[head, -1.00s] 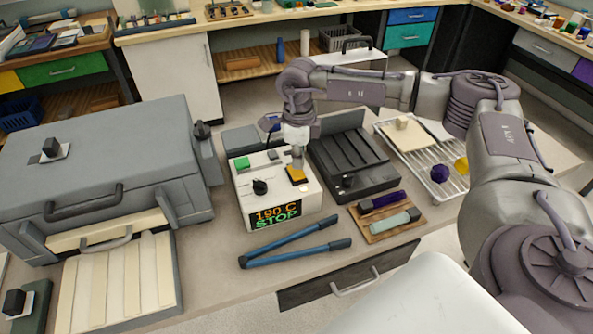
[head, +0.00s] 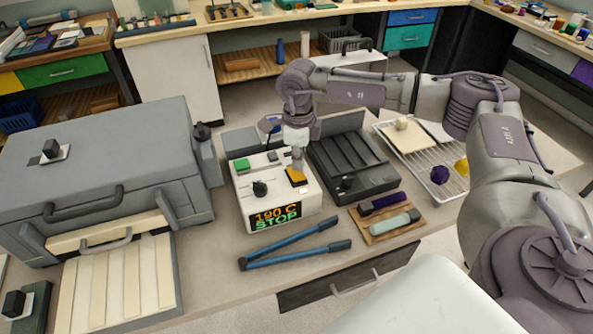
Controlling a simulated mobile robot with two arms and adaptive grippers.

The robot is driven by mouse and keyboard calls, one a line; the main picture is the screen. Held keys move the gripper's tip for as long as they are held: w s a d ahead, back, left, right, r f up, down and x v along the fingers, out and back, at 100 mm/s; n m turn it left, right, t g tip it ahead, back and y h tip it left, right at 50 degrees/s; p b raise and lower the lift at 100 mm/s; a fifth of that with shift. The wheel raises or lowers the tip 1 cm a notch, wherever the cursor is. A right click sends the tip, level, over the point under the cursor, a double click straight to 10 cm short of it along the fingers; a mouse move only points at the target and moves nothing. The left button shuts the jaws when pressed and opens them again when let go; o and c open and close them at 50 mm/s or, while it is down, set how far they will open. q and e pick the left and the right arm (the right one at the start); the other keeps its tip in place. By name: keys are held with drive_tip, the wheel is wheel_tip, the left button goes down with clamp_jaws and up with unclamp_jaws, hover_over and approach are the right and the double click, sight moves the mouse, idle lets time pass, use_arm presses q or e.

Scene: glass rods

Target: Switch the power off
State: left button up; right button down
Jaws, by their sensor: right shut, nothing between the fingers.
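The white control box (head: 276,194) stands mid-table. Its display (head: 277,216) reads "190 C" and "STOP". Its top carries a green button (head: 242,165), a black knob (head: 260,188), a small dark switch (head: 272,156) and a yellow-orange button (head: 296,177). My right gripper (head: 297,160) is shut and empty, pointing down just above or behind the yellow-orange button. I cannot tell whether the tip touches the box. My left gripper is out of view.
A large grey oven-like unit (head: 95,165) stands at left, with a ribbed tray (head: 125,280) in front. A dark ridged unit (head: 350,150) stands right of the box. A wire rack (head: 450,180) is at the far right.

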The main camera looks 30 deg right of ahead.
sight(298, 176)
drive_tip(key=shift+s+f+b, duration=0.1)
drive_tip(key=shift+f+b, duration=1.2)
drive_tip(key=shift+f, duration=0.4)
idle(0.7)
drive_tip(key=shift+r, duration=0.25)
drive_tip(key=shift+r+p, duration=0.85)
drive_tip(key=shift+r, duration=0.05)
drive_tip(key=shift+r+p, duration=1.4)
drive_tip(key=shift+r, duration=1.05)
